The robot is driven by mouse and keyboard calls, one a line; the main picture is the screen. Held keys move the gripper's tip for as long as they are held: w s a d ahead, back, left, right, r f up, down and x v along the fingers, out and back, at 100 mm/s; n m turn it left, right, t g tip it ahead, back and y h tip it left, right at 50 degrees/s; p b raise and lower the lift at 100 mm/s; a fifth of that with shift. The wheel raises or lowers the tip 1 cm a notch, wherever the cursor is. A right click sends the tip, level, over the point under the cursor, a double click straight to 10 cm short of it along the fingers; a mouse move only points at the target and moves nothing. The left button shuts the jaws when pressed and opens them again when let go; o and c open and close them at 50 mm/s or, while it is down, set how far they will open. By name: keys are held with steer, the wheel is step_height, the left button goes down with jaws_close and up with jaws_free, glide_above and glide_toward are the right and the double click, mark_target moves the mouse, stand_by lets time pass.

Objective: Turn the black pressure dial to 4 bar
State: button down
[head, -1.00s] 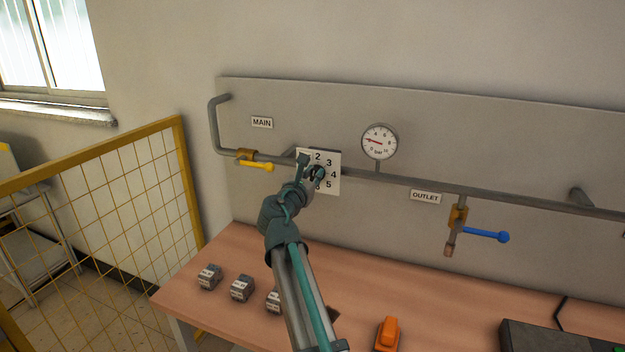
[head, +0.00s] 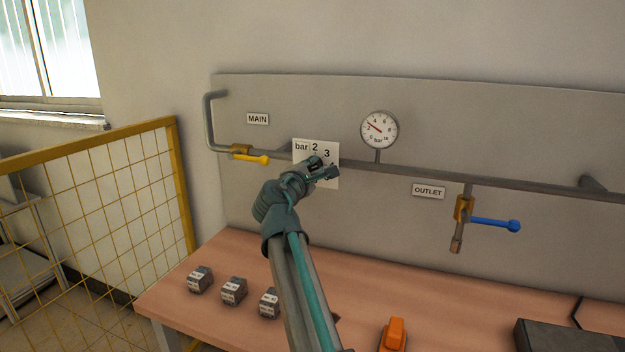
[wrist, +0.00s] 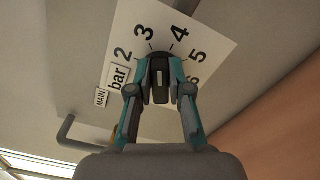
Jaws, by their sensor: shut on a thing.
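The black pressure dial (wrist: 160,76) sits between my gripper's fingertips in the wrist view, with a pale mark on its face. The mark lies roughly upright in that view, between the 3 and the 4 of the white scale plate (wrist: 212,28). My gripper (wrist: 160,80) is shut on the dial. In the head view my gripper (head: 322,170) covers the dial and much of the scale plate (head: 301,158); only "bar", 2 and 3 read clearly there. The round pressure gauge (head: 379,130) has its red needle pointing up-left, between 2 and 4.
A yellow-handled MAIN valve (head: 250,156) is left of the plate and a blue-handled OUTLET valve (head: 490,224) is to the right, both on the grey pipework. Several small grey blocks (head: 234,290) and an orange object (head: 394,335) are on the bench below.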

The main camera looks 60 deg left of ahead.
steer(key=m+b, duration=0.4)
steer(key=m, duration=0.1)
steer(key=shift+f+b, duration=0.3)
stand_by(0.4)
steer(key=c, duration=1.1)
jaws_free()
steer(key=v, duration=1.2)
steer(key=shift+r, duration=0.1)
